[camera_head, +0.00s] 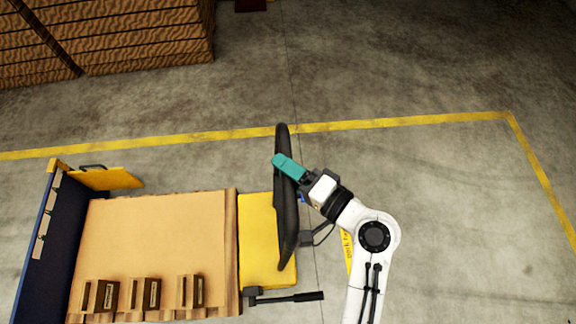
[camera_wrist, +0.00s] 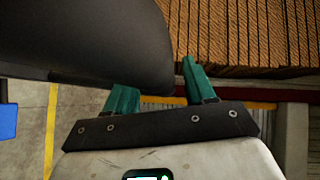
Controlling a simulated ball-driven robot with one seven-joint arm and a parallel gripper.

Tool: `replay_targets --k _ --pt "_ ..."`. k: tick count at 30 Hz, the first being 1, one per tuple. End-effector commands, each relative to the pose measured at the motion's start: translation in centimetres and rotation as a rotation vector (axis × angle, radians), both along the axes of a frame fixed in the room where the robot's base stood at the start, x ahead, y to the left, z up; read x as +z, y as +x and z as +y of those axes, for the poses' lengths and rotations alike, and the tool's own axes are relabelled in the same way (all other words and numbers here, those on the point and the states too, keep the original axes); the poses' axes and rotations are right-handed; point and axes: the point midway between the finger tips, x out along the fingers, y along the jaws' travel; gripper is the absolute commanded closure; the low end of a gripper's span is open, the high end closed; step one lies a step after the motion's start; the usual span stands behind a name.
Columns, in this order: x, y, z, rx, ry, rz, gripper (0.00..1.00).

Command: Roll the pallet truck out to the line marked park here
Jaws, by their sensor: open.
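The pallet truck has a yellow body (camera_head: 258,225) and a tall black handle (camera_head: 287,215) at its right end. Its load end lies to the left, under a tan wooden load (camera_head: 160,240). My gripper (camera_head: 289,167), with teal fingers, is at the upper part of the handle. In the wrist view the open fingers (camera_wrist: 156,74) stand apart, and the dark handle (camera_wrist: 90,40) reaches across the left finger into the gap. I cannot tell whether they touch. A yellow floor strip with lettering (camera_head: 348,252) lies right of the truck, partly hidden by my arm.
A blue-walled unit (camera_head: 40,240) with a yellow flap (camera_head: 105,178) stands at the left. Stacked brown wooden crates (camera_head: 130,35) stand at the upper left. A yellow floor line (camera_head: 400,121) crosses behind. The floor to the right is clear.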

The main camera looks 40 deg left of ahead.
Motion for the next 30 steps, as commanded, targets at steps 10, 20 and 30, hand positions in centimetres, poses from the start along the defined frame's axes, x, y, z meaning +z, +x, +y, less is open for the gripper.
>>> replay_targets --k 10,20,30 --pt "-0.01 0.00 0.13 0.000 0.000 -0.001 0.52" --pt "-0.02 0.01 0.11 0.000 0.000 -0.001 0.83" --pt "-0.04 0.01 0.09 0.000 -0.001 0.000 1.00"
